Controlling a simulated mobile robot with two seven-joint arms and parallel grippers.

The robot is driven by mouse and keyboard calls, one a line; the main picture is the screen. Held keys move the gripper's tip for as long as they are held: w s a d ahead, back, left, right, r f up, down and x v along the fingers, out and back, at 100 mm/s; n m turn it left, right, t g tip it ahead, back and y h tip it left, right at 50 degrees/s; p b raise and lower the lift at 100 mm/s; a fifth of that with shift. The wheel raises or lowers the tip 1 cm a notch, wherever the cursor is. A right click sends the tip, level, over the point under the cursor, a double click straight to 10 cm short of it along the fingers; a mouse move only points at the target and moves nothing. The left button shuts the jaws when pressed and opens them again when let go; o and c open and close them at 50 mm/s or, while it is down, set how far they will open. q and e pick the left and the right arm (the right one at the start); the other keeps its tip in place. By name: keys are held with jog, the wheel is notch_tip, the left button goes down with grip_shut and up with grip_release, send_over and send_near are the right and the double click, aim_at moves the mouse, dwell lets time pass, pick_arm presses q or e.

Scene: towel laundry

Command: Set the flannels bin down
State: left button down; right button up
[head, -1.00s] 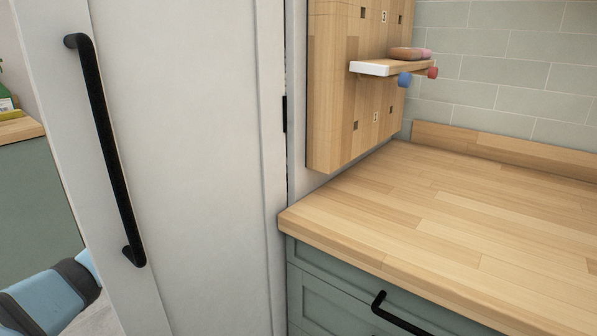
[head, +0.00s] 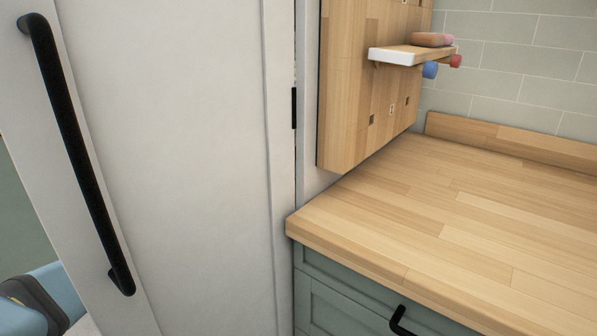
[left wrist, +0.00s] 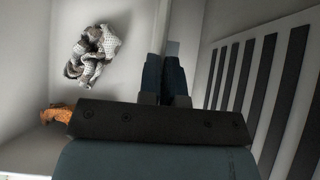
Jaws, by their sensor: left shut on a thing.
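In the left wrist view, my left gripper (left wrist: 165,85) is shut on the thin upright wall of a pale bin, which I take to be the flannels bin (left wrist: 139,58). A crumpled grey-and-white patterned cloth (left wrist: 92,52) and an orange-brown cloth (left wrist: 56,116) lie to the left of the fingers, apparently inside it. The dark gripper body hides the lower middle of that view. The bin does not show in the head view, and what is under it cannot be seen. My right gripper is in neither view.
A white door (head: 180,150) with a long black handle (head: 75,150) stands close on the left. A bare wooden counter (head: 450,215) lies to the right. A wooden wall panel (head: 355,100) carries a small shelf (head: 410,54). A slatted pale panel (left wrist: 265,80) is right of the left gripper.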

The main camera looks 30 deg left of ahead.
pick_arm(q)
jog(key=shift+f, duration=0.1)
jog(key=shift+f, duration=0.1)
jog(key=c, duration=1.3)
grip_release()
